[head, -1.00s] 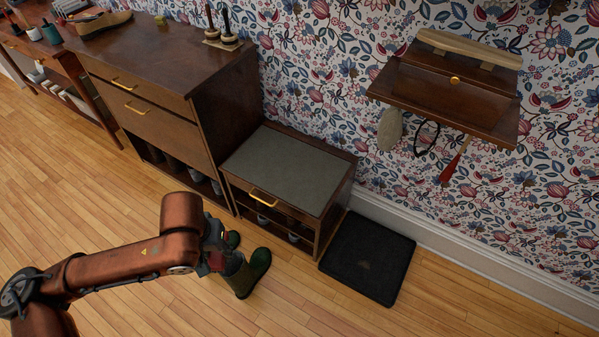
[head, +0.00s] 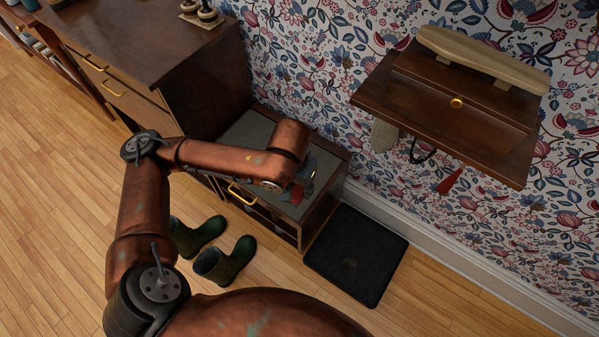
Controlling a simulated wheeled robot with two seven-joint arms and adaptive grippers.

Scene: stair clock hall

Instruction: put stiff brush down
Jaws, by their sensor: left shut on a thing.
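My left gripper (head: 303,188) is over the right part of the low bench's grey top (head: 246,131), at the end of my copper arm. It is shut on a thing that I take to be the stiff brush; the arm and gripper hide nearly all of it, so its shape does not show. I cannot tell whether it touches the bench top. My right gripper is out of view.
Two green boots (head: 227,260) stand on the floor before the bench. A black mat (head: 356,254) lies right of it. A wall shelf (head: 445,92) juts out at upper right, with things hanging below. A taller cabinet (head: 137,48) stands left.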

